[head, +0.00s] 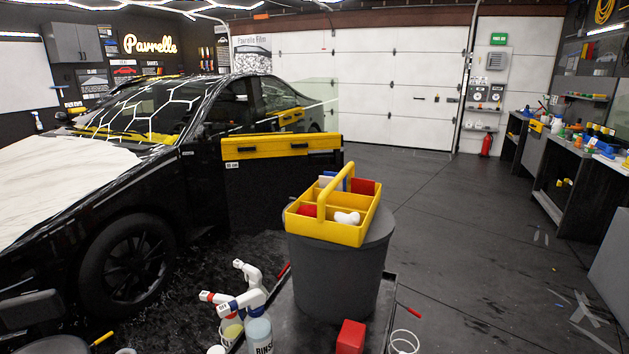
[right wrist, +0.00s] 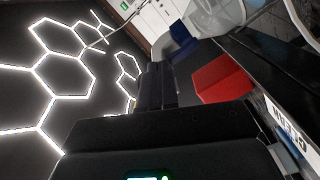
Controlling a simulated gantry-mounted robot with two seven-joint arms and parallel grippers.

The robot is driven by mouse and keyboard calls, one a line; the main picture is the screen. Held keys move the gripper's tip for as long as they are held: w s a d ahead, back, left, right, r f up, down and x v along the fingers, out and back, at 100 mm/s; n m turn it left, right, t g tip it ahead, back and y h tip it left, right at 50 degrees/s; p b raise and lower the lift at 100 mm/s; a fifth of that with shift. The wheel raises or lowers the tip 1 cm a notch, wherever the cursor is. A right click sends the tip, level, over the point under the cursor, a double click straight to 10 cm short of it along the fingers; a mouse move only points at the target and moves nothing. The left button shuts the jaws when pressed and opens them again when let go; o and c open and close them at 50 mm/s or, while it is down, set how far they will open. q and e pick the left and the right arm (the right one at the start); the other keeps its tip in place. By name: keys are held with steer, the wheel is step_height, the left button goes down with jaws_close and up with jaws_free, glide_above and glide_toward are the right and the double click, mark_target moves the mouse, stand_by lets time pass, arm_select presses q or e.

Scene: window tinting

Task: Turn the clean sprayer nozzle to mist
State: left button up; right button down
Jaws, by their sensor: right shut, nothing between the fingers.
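Several spray bottles stand close together at the bottom of the head view. I cannot read which is the clean sprayer, nor any nozzle setting. My right gripper (right wrist: 156,85) shows in the right wrist view, shut and empty, with a blue part (right wrist: 183,42) just beyond its fingertips. A white label (right wrist: 288,122) that seems to read CLEAN lies at the right. My left gripper is not visible.
A red block (head: 350,336) lies right of the bottles; a red block also shows in the wrist view (right wrist: 222,79). A yellow caddy (head: 345,234) sits on a dark grey bin (head: 340,285). The car (head: 120,205) stands left. Floor at right is open.

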steer(key=shift+f, duration=0.1)
steer(key=p+v, duration=0.4)
steer(key=v, duration=0.2)
steer(key=shift+s+d+f, duration=0.15)
steer(key=shift+d+f, duration=0.1)
stand_by(0.3)
